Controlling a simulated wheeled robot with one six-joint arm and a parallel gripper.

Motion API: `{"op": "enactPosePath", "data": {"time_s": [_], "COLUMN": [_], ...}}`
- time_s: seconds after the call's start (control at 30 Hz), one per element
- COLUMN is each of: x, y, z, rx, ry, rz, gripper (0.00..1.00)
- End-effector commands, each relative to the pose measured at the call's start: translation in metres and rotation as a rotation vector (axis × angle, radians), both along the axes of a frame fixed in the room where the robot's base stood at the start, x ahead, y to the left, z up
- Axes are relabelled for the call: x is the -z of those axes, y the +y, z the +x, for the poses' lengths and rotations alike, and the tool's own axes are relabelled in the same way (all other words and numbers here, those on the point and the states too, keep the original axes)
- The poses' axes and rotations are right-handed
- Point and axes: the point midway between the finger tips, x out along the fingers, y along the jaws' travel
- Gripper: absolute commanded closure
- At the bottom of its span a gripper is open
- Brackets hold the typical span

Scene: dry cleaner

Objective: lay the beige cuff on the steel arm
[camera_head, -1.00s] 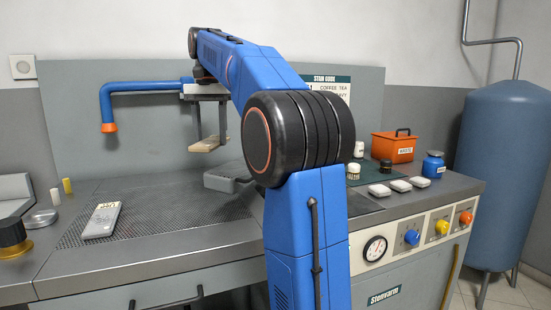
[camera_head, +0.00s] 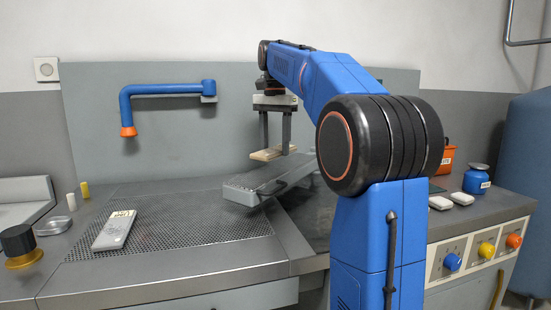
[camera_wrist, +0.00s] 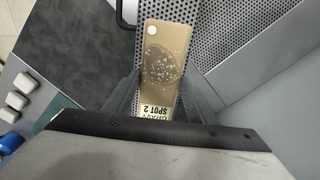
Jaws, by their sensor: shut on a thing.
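The beige cuff (camera_head: 272,153) is a thin flat strip, held roughly level between the fingers of my gripper (camera_head: 275,148). In the wrist view the cuff (camera_wrist: 166,55) shows a brown speckled stain, a white dot and a label reading "SPOT 2". My gripper is shut on its labelled end. The steel arm (camera_head: 240,190) is a long grey board with a perforated top, behind and right of the mesh worktop. The cuff appears over or just behind its far part; the height gap is hard to tell. My own arm hides some of the area to the right.
A grey slab with a pale label (camera_head: 115,230) lies on the mesh worktop (camera_head: 180,222). A blue pipe with an orange nozzle (camera_head: 128,130) overhangs at left. White blocks (camera_head: 462,198), a blue jar (camera_head: 476,180) and an orange box (camera_head: 447,158) stand at right.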

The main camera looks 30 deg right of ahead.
Motion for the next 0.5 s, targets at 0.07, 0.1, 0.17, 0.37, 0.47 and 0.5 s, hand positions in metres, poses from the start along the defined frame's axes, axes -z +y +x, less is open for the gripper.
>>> {"op": "enactPosePath", "data": {"time_s": [0.07, 0.1, 0.17, 0.37, 0.47, 0.5], "x": [0.008, 0.014, 0.022, 0.040, 0.041, 0.041], "y": [0.000, 0.000, 0.000, 0.000, 0.000, 0.000], "z": [-0.001, -0.001, -0.001, -0.001, 0.000, 0.000], "rx": [0.000, 0.000, 0.000, 0.000, 0.000, 0.000], "ry": [0.002, 0.001, 0.002, 0.000, 0.000, 0.000], "rz": [0.000, 0.001, 0.000, 0.000, 0.000, 0.000], "gripper": [0.71, 0.71, 0.71, 0.71, 0.71, 0.71]}}
